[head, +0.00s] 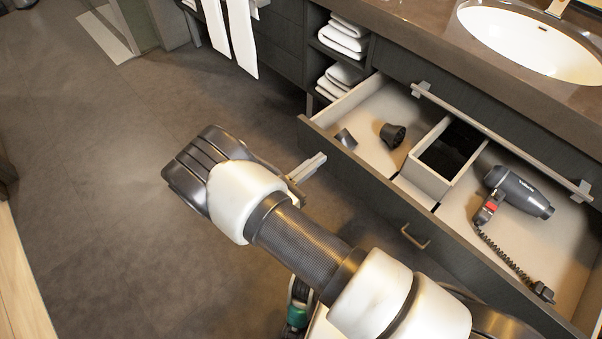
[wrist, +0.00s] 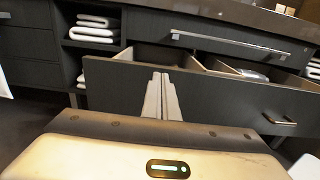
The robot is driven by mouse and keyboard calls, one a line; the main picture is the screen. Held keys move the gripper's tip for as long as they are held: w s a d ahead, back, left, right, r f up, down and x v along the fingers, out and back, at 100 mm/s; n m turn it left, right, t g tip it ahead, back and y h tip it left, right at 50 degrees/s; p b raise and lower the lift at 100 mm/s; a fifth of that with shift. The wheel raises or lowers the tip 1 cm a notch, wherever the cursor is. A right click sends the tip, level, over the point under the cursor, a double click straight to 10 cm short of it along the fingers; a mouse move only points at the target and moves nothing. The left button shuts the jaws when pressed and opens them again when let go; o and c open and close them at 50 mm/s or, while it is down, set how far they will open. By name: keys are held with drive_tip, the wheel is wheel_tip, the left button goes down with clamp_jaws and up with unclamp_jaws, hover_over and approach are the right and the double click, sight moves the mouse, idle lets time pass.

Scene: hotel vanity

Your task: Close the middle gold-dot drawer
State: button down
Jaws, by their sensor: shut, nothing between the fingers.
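A wide dark drawer (head: 375,195) under the vanity counter is pulled out, with its pale inside showing. Its front (wrist: 225,98) also spans the wrist view, with a small brass-coloured handle (head: 415,237) on it. I cannot make out a gold dot. My gripper (head: 316,163) is shut and empty, with its fingers pointing at the left part of the drawer front.
Inside the drawer lie a hair dryer (head: 517,190) with a coiled cord, a dark nozzle (head: 393,134) and a divider box (head: 427,180). A long bar handle (head: 500,140) runs above the drawer. Folded towels (head: 343,38) fill shelves to the left. The floor (head: 100,180) at left is clear.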

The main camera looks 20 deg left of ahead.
sight(335, 146)
drive_tip(key=shift+x, duration=2.15)
drive_tip(key=shift+w, duration=0.1)
